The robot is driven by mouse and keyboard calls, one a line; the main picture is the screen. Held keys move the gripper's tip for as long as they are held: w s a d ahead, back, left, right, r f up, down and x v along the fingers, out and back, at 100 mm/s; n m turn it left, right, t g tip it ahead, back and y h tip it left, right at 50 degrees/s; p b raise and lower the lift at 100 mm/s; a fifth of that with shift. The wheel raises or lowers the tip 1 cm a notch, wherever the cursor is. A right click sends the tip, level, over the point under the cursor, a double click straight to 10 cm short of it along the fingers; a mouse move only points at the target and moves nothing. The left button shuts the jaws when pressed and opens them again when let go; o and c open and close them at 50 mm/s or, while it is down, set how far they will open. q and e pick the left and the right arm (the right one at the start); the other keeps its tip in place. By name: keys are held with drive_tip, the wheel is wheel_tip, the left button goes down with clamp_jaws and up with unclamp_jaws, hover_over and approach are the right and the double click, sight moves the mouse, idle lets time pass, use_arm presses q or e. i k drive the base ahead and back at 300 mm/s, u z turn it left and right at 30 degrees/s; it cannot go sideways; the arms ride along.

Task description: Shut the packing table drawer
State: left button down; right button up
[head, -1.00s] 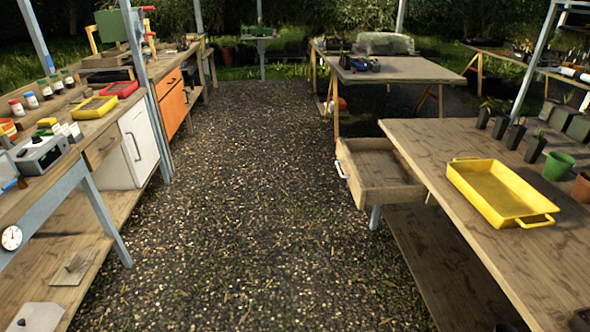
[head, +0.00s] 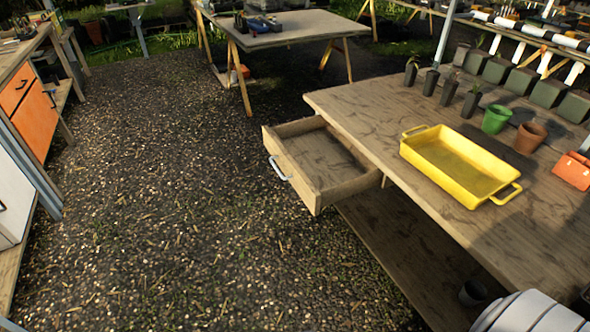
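The packing table (head: 352,98) stands on the right in the head view. Its wooden drawer (head: 337,191) is pulled well out of the table's left side and looks empty. A pale bar handle (head: 279,169) is on the drawer's front, facing the gravel aisle. Neither gripper shows in the view. Nothing is touching the drawer or its handle.
A yellow tray (head: 433,169) lies on the packing table, with dark pots, a green pot (head: 496,119) and a terracotta pot (head: 530,138) behind it. A trestle table (head: 290,31) stands farther back. The gravel aisle (head: 160,200) left of the drawer is clear.

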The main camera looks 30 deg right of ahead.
sight(324, 168)
drive_tip(key=z, duration=0.6)
drive_tip(key=i, duration=0.75)
drive_tip(key=z, duration=0.85)
